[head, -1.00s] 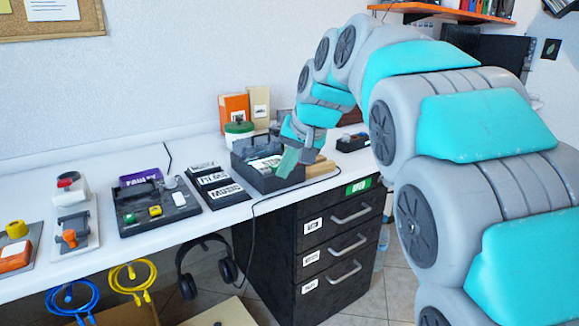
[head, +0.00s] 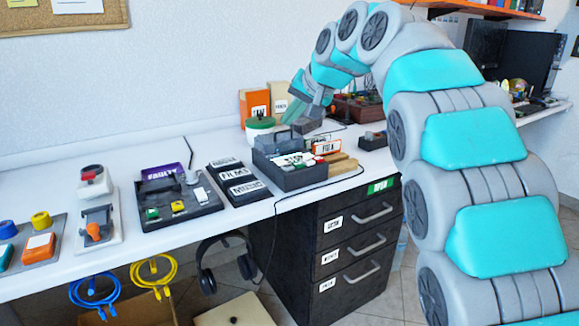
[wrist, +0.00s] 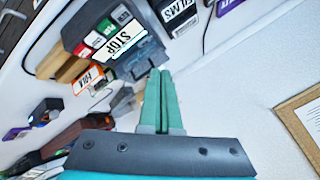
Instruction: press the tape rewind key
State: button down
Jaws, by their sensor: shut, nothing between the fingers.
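The tape player is a dark box (head: 290,180) on the white desk, with white, green and red keys on top. In the wrist view the player (wrist: 75,38) shows at the upper left, turned around. A large white key reads STOP (wrist: 120,41). I cannot make out which is the rewind key. My gripper (head: 291,118) is shut and empty, above and behind the player. In the wrist view its teal fingers (wrist: 160,72) point towards the player's edge, apart from the keys.
An orange FOLK case (head: 326,147) stands beside the player. Black FILMS and MUSIC cases (head: 240,180) lie to its left, with a dark button panel (head: 178,203) beyond. A white tub with a green lid (head: 260,124) stands behind. A black cable hangs over the desk edge.

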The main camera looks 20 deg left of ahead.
aim_at(290, 168)
jog(key=shift+f, duration=0.15)
notch_tip(290, 168, down, 9)
jog(key=b, duration=0.7)
jog(key=shift+r, duration=0.2)
jog(key=shift+f, duration=0.15)
dwell(1.5)
jog(key=shift+f+b, duration=0.25)
jog(key=shift+b, duration=0.1)
jog(key=shift+f, duration=0.4)
dwell(0.6)
jog(key=shift+r, duration=0.15)
jog(key=shift+r+p, duration=0.5)
jog(key=shift+r, duration=0.2)
